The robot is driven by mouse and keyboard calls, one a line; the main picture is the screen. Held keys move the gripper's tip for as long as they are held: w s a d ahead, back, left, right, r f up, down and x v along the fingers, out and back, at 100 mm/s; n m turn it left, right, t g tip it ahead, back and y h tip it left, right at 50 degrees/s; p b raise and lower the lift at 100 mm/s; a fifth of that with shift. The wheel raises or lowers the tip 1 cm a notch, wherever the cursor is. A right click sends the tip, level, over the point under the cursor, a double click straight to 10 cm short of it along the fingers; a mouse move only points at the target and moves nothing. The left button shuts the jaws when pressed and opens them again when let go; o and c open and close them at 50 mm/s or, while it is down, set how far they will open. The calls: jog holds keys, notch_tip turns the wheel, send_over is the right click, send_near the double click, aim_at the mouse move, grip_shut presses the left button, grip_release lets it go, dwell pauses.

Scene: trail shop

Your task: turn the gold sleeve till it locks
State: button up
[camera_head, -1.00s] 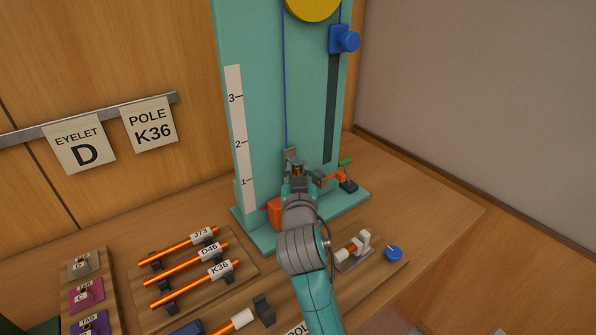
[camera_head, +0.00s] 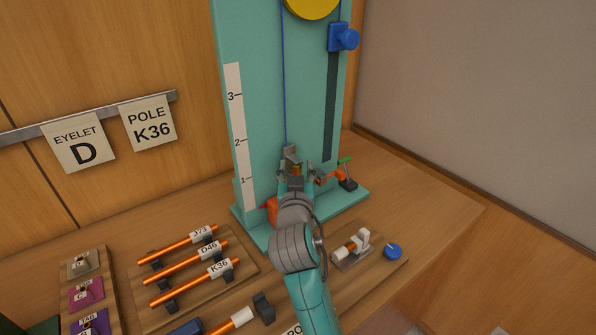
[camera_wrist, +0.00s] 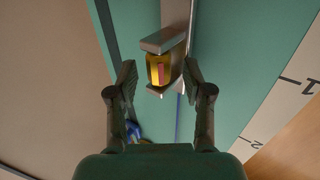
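The gold sleeve (camera_wrist: 160,70) shows in the wrist view, with a red mark on its side, seated in a grey metal bracket (camera_wrist: 165,41). In the head view the gold sleeve (camera_head: 296,169) is a small spot low on the teal stand, mostly hidden by my gripper. My gripper (camera_wrist: 160,80) is open, its two dark fingers spread on either side of the sleeve. A gap shows between each finger and the sleeve in the wrist view. In the head view my gripper (camera_head: 293,175) is at the foot of the stand. Whether the sleeve is locked cannot be seen.
The teal stand (camera_head: 262,100) carries a scale strip (camera_head: 240,140) and a blue knob (camera_head: 345,39). An orange clamp with a green handle (camera_head: 338,176) is close to my gripper's right. Orange poles (camera_head: 185,245) lie on a rack at left. The table's right side is clear.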

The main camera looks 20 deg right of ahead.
jog(key=shift+d+n+y, duration=0.15)
jog(key=shift+n+y, duration=0.15)
jog(key=shift+y, duration=0.2)
